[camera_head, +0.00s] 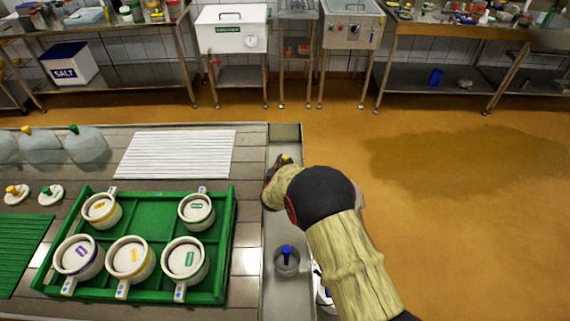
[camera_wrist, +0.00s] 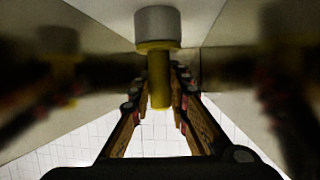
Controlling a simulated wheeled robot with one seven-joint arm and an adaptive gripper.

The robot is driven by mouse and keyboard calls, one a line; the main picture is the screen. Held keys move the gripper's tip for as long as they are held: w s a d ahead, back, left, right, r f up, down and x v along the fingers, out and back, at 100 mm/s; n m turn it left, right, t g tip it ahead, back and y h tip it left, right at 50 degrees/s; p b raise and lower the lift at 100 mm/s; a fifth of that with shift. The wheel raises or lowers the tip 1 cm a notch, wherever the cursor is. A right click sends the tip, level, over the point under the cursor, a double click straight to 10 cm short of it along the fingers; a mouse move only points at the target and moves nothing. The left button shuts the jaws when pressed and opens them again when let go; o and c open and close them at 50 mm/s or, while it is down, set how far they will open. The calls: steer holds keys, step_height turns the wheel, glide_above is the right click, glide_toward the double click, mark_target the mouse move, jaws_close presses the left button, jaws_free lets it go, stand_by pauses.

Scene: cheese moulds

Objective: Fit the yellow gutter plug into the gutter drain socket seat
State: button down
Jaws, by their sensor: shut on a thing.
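The yellow gutter plug shows in the wrist view as a yellow stem (camera_wrist: 158,82) under a wide grey round part (camera_wrist: 158,24). My gripper (camera_wrist: 160,76) is shut on the yellow stem, with one finger on each side. In the head view only a small yellow bit of the plug (camera_head: 286,159) shows at my gripper (camera_head: 279,166), over the far part of the gutter (camera_head: 285,134). The drain socket seat cannot be made out; my arm and gripper hide part of the gutter. I cannot tell whether the plug touches a seat.
A blue-handled plug (camera_head: 286,256) stands in the near part of the gutter. Left of the gutter, a green tray (camera_head: 152,212) holds several white lidded moulds. A white ribbed mat (camera_head: 177,155) lies behind it. Orange floor (camera_head: 470,230) is open to the right.

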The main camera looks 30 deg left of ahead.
steer(key=shift+r, duration=0.1)
steer(key=c, duration=1.8)
jaws_free()
steer(key=shift+o, duration=0.6)
steer(key=p+v, duration=0.2)
steer(key=v, duration=1)
steer(key=shift+p, duration=0.3)
